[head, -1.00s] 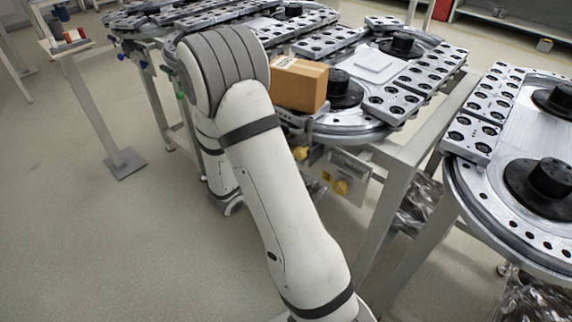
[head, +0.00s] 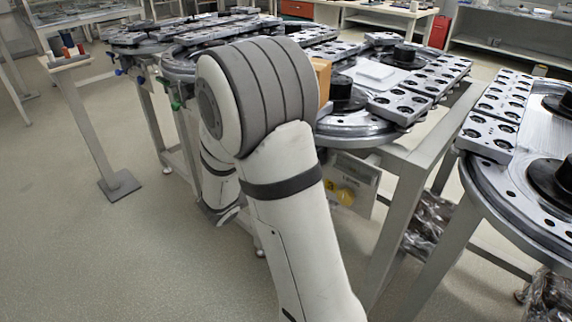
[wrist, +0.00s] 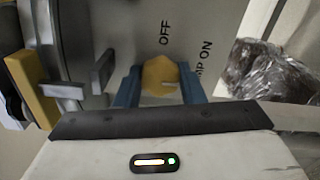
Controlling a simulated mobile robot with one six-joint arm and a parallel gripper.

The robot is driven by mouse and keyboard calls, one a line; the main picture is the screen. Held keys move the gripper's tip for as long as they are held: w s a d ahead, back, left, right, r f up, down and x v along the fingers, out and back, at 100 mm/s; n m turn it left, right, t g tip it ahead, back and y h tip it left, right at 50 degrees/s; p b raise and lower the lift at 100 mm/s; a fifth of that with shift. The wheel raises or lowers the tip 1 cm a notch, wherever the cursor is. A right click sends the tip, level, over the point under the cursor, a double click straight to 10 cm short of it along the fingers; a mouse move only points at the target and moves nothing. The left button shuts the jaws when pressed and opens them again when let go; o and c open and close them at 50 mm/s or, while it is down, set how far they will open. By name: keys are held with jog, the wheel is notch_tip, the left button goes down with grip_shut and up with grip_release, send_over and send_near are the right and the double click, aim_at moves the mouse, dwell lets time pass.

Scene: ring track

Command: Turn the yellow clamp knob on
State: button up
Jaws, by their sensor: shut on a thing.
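The yellow clamp knob (wrist: 160,76) sits on a grey panel (wrist: 110,30) in the wrist view, beside the lettering "OFF" and a partly hidden label ending in "ON". My gripper (wrist: 160,88) has its two blue fingers on either side of the knob, closed on it. A pale mark shows on the knob's face. My gripper is hidden behind my arm there.
A cardboard box (head: 322,80) stands on the track above the panel, mostly hidden by my arm. Grey levers (wrist: 103,72) and a yellow block (wrist: 32,88) are left of the knob. Clear plastic wrap (wrist: 270,70) lies to the right.

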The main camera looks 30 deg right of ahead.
jog(key=o, duration=1)
jog(key=shift+a, duration=0.1)
jog(key=p+v, duration=0.1)
jog(key=v, duration=0.6)
jog(key=shift+s+a, duration=0.2)
jog(key=shift+a, duration=0.05)
